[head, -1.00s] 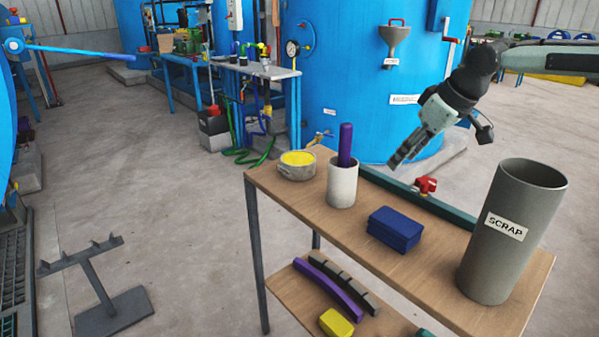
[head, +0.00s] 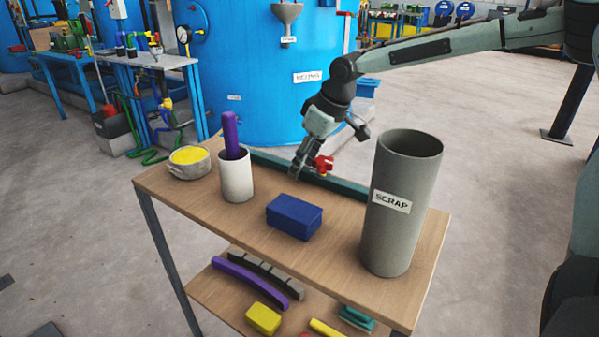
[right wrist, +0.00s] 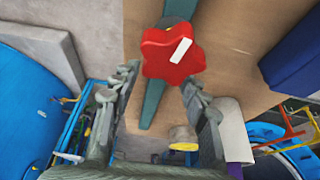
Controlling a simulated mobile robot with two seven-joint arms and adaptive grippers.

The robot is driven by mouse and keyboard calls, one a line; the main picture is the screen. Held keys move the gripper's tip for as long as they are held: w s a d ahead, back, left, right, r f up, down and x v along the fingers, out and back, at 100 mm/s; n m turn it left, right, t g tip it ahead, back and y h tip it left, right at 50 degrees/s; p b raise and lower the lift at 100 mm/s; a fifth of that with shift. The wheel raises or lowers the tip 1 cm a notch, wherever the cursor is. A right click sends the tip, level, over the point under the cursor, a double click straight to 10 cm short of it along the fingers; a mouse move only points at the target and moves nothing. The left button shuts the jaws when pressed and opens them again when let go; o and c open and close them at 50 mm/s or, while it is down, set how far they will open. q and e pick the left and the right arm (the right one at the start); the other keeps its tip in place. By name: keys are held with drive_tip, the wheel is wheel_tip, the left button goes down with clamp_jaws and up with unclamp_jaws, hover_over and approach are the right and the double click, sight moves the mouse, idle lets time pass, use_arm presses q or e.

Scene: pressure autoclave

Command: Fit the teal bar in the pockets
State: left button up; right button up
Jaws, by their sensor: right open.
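The teal bar (head: 268,163) lies along the back edge of the wooden table top. A red star-shaped knob (head: 322,165) sits on or right above it. My right gripper (head: 295,171) is over the back of the table, pointing down beside the knob. I cannot tell whether the fingers touch the bar. No pockets can be made out. My left gripper is not in view.
On the table top stand a bowl of yellow stuff (head: 188,162), a white cup (head: 236,180) with a purple rod, a blue box (head: 294,217) and a tall grey SCRAP cylinder (head: 400,205). A lower shelf (head: 232,302) holds several pieces. A blue tank (head: 255,80) stands behind.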

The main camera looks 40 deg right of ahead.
drive_tip(key=shift+w+f, duration=0.2)
drive_tip(key=shift+f, duration=0.3)
clamp_jaws()
drive_tip(key=shift+r, duration=0.15)
